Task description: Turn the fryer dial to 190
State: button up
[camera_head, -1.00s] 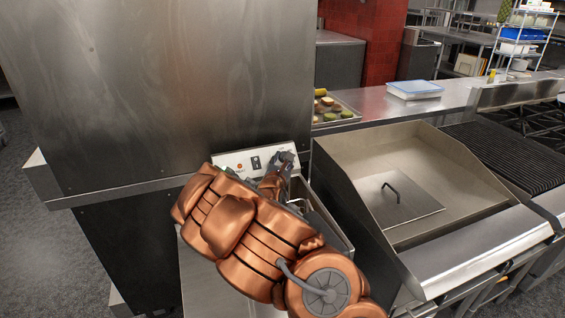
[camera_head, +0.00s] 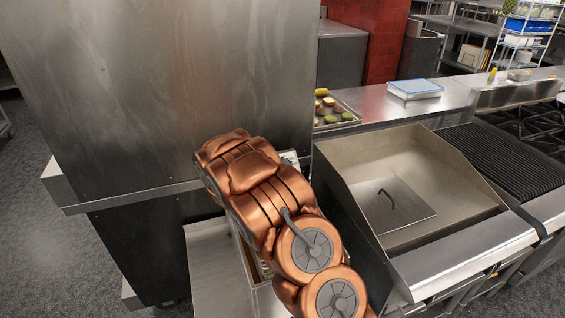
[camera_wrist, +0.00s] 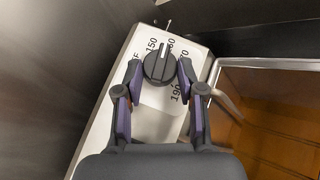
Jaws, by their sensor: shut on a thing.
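In the wrist view, the black round fryer dial (camera_wrist: 158,68) sits on a white panel (camera_wrist: 123,95) with printed numbers. Its white pointer line points up, between the 150 and 160 marks. The 190 mark (camera_wrist: 176,92) is at the dial's lower right. My gripper (camera_wrist: 159,67) is shut on the dial, one finger on each side. In the head view my copper arm hides the gripper, the dial and most of the panel; only a small corner of the panel (camera_head: 291,157) shows.
The fryer's oil basin (camera_wrist: 265,115) with a metal rim lies right of the panel. A tall steel cabinet wall (camera_head: 150,90) stands close on the left. A griddle with raised sides (camera_head: 365,165) is to the right. A food tray (camera_head: 343,109) is behind.

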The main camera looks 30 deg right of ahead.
jog(key=shift+w+r+m+g, duration=0.15)
jog(key=shift+r+m+g, duration=0.05)
jog(key=shift+m+g, duration=0.35)
dwell(0.4)
jog(key=o, duration=1.1)
jog(key=shift+f, duration=0.1)
jog(key=shift+o, duration=0.2)
jog(key=v, duration=1.2)
